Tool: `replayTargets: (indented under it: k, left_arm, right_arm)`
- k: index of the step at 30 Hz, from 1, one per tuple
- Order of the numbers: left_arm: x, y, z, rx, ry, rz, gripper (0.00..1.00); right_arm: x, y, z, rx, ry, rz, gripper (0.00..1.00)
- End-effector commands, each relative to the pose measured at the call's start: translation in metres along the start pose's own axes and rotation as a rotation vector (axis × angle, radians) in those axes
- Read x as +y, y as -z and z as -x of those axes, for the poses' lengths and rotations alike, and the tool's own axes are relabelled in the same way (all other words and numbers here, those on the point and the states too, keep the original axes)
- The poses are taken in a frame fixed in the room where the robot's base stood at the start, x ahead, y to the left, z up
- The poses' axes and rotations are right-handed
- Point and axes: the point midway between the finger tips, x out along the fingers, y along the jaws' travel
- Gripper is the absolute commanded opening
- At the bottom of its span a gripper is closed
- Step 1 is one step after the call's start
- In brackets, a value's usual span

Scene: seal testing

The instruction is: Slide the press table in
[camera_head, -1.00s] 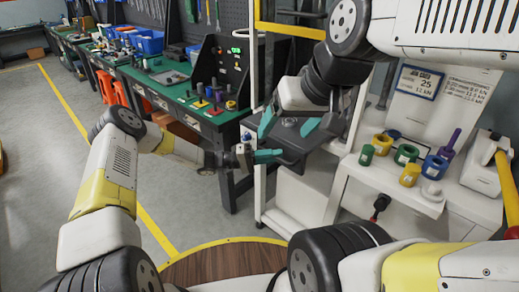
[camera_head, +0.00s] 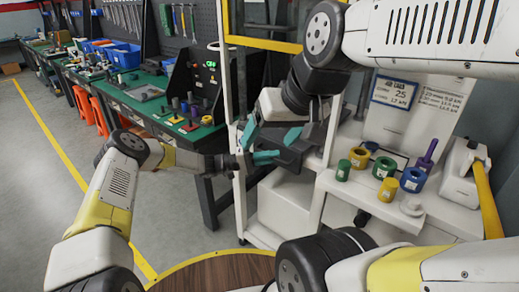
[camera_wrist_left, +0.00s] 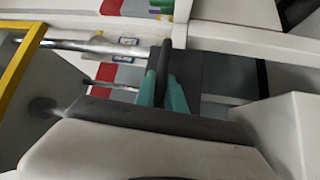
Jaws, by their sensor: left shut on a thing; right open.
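The press table (camera_head: 290,158) is a dark grey plate with a bar handle, sitting at the press opening in the head view. It also shows as a dark plate in the left wrist view (camera_wrist_left: 188,78). My left gripper (camera_head: 264,157) is shut on its handle (camera_wrist_left: 165,62); in the left wrist view the teal fingers (camera_wrist_left: 163,95) lie either side of the dark bar. My right gripper (camera_head: 272,134) is open above the plate, its teal fingers spread. My right gripper and wrist hide much of the plate, so I cannot tell whether they touch it.
The white press frame's post (camera_head: 228,90) rises left of the plate, with a yellow guard (camera_head: 262,42) above. A white shelf (camera_head: 395,214) at right carries coloured rings and a purple piece (camera_head: 427,156). A green workbench (camera_head: 150,105) stands behind left. The grey floor at left is clear.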

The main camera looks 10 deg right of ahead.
Motion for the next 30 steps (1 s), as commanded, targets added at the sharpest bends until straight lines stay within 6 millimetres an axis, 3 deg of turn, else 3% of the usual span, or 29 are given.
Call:
replayTargets:
  k: [12, 13, 16, 25, 30]
  left_arm:
    - [-0.001, 0.004, -0.002, 0.008, 0.005, 0.0, 0.0]
    - [-0.001, 0.004, -0.002, 0.008, 0.005, 0.0, 0.16]
    - [-0.001, 0.003, -0.002, 0.007, 0.004, 0.0, 0.36]
    - [-0.001, 0.002, -0.001, 0.004, 0.002, 0.0, 0.36]
    - [-0.001, 0.003, 0.016, 0.007, 0.003, -0.001, 0.36]
  right_arm:
    - [0.0, 0.0, 0.0, 0.0, 0.0, 0.0, 0.76]
    - [0.0, 0.0, 0.0, 0.0, 0.0, 0.0, 0.76]
    - [0.0, 0.0, 0.0, 0.0, 0.0, 0.0, 0.76]
    - [0.0, 0.0, 0.0, 0.0, 0.0, 0.0, 0.76]
    - [0.0, 0.0, 0.0, 0.0, 0.0, 0.0, 0.76]
